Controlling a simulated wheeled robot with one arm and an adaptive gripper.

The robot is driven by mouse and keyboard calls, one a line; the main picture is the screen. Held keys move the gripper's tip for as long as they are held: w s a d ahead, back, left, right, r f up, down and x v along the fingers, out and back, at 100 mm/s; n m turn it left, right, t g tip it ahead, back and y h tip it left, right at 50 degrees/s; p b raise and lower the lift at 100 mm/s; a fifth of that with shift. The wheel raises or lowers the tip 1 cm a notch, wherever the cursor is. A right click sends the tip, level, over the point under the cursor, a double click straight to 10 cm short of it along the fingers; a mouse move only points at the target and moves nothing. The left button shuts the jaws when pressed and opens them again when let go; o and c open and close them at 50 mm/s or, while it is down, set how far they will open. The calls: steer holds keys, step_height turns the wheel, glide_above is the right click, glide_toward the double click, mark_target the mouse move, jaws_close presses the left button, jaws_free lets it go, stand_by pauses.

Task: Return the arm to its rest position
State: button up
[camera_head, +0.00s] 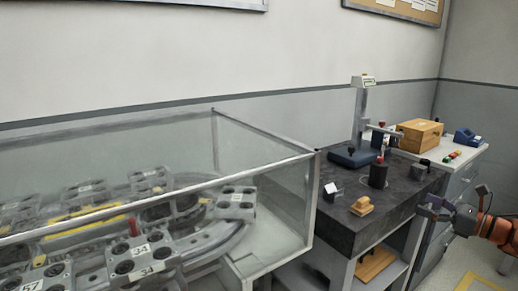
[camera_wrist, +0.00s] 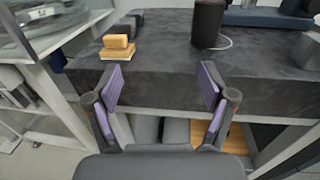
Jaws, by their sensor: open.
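My gripper (camera_head: 434,209) is at the right edge of the head view, in front of the dark stone table (camera_head: 335,228). Part of my orange arm shows behind it. In the wrist view my gripper (camera_wrist: 162,95) has its two purple-padded fingers wide apart, with nothing between them. The front edge of the stone table (camera_wrist: 150,88) lies beyond the fingers. A small wooden block piece (camera_wrist: 117,48) stands on that table to the upper left, and it also shows in the head view (camera_head: 362,206). A black cylinder (camera_wrist: 207,22) stands farther back.
A glass-walled ring track (camera_head: 285,250) with numbered carriages fills the left. A measuring stand (camera_head: 358,120) stands at the table's back. A wooden box (camera_head: 420,135) and a blue device (camera_head: 467,137) sit on the cabinet beyond. Open floor shows at lower right.

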steer(key=w+d+r+m+t+h, duration=0.3)
steer(key=w+r+m+h, duration=0.55)
steer(key=m+h, duration=0.6)
steer(key=s+a+f+m+g+y, duration=0.1)
steer(key=s+a+f+m+g, duration=0.6)
steer(key=s+a+m, duration=0.65)
steer(key=s+a+f+m+g+y, duration=0.1)
steer(key=s+a+f+m+g, duration=0.75)
steer(key=s, duration=1.05)
steer(key=s+a+f+m+g+y, duration=0.1)
steer(key=s+a+f+m+g, duration=0.5)
steer(key=s+a, duration=0.95)
step_height(320, 180, up, 22)
steer(key=s+d+m+t+p, duration=0.1)
steer(key=d+t+p, duration=0.1)
steer(key=p, duration=1.7)
steer(key=shift+s+f+t+p, duration=0.2)
steer(key=shift+s+t+p, duration=0.1)
steer(key=shift+s+t, duration=0.05)
